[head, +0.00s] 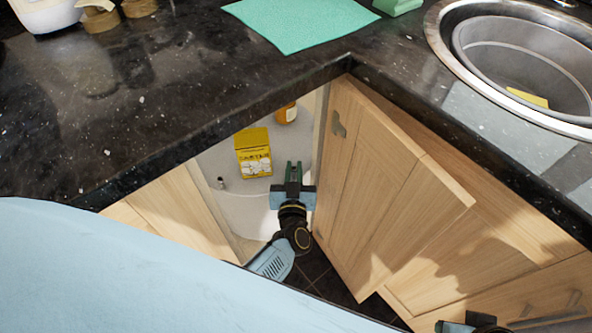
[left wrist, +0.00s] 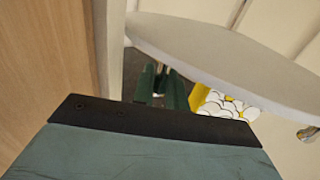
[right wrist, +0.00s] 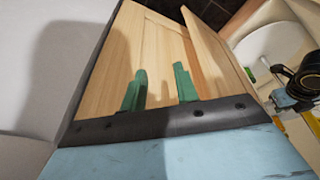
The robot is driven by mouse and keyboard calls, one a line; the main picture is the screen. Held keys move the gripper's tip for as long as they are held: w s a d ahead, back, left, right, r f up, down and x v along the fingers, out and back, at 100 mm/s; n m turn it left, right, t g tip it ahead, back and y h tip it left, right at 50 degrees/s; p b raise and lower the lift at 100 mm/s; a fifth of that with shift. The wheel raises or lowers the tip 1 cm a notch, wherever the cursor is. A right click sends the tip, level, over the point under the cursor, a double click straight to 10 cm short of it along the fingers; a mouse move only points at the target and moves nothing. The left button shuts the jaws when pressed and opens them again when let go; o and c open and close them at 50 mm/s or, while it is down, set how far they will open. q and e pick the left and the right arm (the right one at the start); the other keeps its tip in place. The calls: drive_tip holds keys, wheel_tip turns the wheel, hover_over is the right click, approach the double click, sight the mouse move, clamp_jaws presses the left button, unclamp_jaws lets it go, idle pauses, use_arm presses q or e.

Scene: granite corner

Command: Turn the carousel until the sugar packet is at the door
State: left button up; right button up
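The sugar packet, a yellow box with dark lettering (head: 254,152), stands on the white carousel shelf (head: 215,160) inside the corner cupboard. My left gripper (head: 293,168) is in the door opening at the shelf's front right edge, to the right of and nearer than the packet. In the left wrist view its green fingers (left wrist: 162,88) are apart beside the pale shelf (left wrist: 225,60); a small light spot shows between their tips, and I cannot tell what it is. My right gripper (right wrist: 160,88) is open and empty in front of wooden door panels.
An orange item (head: 287,113) is partly hidden under the counter edge. A small grey knob (head: 220,183) shows at the shelf's left. The open wooden door (head: 390,185) bounds the opening on the right. Dark granite counter (head: 160,100) overhangs it. A yellow-and-white item (left wrist: 225,103) shows below the shelf.

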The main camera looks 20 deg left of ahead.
use_arm(q)
drive_tip(key=o, duration=0.3)
use_arm(e)
drive_tip(key=shift+w+r, duration=0.1)
drive_tip(key=shift+r, duration=0.1)
